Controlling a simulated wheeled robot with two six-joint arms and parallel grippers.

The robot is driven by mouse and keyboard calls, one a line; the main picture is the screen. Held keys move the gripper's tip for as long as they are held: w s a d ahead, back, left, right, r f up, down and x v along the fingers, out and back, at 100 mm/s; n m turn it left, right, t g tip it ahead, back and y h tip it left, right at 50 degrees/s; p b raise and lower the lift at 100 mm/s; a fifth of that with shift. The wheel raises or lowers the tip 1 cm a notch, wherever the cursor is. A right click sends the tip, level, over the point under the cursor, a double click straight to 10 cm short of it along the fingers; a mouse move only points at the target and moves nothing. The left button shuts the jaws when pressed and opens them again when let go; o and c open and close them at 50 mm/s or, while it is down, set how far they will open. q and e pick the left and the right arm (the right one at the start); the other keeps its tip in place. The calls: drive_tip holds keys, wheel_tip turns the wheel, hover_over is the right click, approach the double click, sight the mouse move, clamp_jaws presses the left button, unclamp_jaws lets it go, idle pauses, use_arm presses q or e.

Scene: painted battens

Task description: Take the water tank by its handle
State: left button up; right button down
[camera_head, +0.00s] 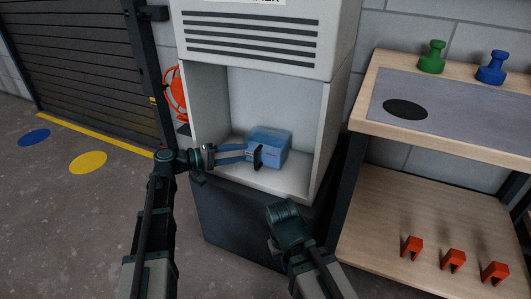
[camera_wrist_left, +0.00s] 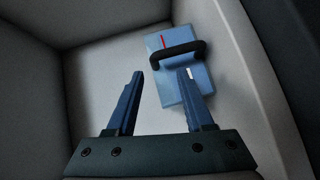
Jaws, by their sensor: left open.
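The water tank (camera_head: 272,142) is a blue box standing on the floor of the open bay in the white machine. Its black handle (camera_head: 258,157) is on the side towards my left gripper. My left gripper (camera_head: 247,150) is in the bay, open and empty, with its blue fingers close to the handle. In the left wrist view the tank (camera_wrist_left: 171,89) and the arched handle (camera_wrist_left: 176,54) lie ahead of the open fingers (camera_wrist_left: 160,74). The right fingertip overlaps the tank in that picture; I cannot tell whether it touches. My right gripper's fingers do not show.
The bay's walls (camera_head: 208,100) stand close on both sides, under a vented upper panel (camera_head: 255,36). A wooden bench (camera_head: 440,148) at the right holds green (camera_head: 432,58) and blue (camera_head: 492,68) knobs, with orange brackets (camera_head: 453,259) below. A red wheel (camera_head: 177,92) is at the left.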

sight(254, 149)
use_arm(q)
drive_tip(key=shift+r+x, duration=0.2)
drive_tip(key=shift+x, duration=1.15)
drive_tip(key=shift+r+x, duration=0.2)
drive_tip(key=shift+x, duration=1.1)
drive_tip(key=shift+s+d, duration=0.1)
drive_tip(key=shift+s, duration=0.05)
clamp_jaws()
